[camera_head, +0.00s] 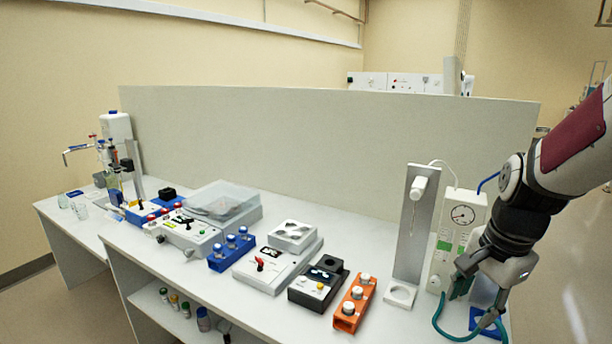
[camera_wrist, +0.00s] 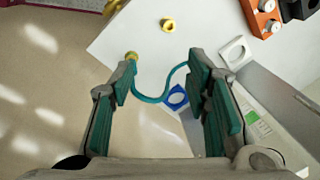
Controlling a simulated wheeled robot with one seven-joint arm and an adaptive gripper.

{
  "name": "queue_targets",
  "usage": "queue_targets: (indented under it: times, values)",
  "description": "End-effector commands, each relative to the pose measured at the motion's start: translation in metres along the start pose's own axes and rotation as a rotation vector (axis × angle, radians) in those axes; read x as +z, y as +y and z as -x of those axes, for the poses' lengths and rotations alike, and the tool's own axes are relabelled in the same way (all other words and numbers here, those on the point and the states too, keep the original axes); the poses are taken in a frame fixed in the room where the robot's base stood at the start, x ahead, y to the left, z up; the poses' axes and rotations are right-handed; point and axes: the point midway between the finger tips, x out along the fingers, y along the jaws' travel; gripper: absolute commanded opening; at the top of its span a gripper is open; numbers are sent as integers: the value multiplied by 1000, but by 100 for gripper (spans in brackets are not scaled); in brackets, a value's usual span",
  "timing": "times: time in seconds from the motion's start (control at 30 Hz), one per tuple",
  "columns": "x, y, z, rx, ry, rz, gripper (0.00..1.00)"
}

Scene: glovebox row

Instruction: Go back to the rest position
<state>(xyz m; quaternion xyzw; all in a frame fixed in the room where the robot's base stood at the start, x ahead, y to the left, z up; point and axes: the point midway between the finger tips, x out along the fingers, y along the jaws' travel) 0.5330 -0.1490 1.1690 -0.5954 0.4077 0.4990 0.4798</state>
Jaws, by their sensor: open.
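My gripper (camera_head: 474,305) is at the right end of the bench in the head view, below my bent arm. In the wrist view, my gripper (camera_wrist: 163,60) has its two teal-padded fingers wide apart, with nothing held between them. A teal hose (camera_wrist: 150,98) curves across the gap between the fingers in that view, and a brass fitting (camera_wrist: 131,56) shows by the left fingertip. The hose (camera_head: 437,322) also loops beside the fingers in the head view. I cannot tell whether it touches them.
A white gauge unit (camera_head: 462,215) and a metal stand (camera_head: 411,225) are close to the gripper's left. A blue holder (camera_wrist: 176,97) lies below it. An orange rack (camera_head: 352,305) and several devices fill the bench leftward. A grey partition (camera_head: 300,140) runs behind. Floor (camera_wrist: 50,80) is clear.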

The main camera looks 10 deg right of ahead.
Motion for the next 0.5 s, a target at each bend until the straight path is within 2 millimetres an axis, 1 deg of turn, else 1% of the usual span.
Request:
queue_targets:
  times: [0.03,0.2,0.37,0.5]
  values:
    - [14,-3,14,-28,9,89,43]
    - [58,-1,52,-94,41,404,43]
    - [96,9,82,-148,89,698,43]
    - [125,24,103,-186,147,949,43]
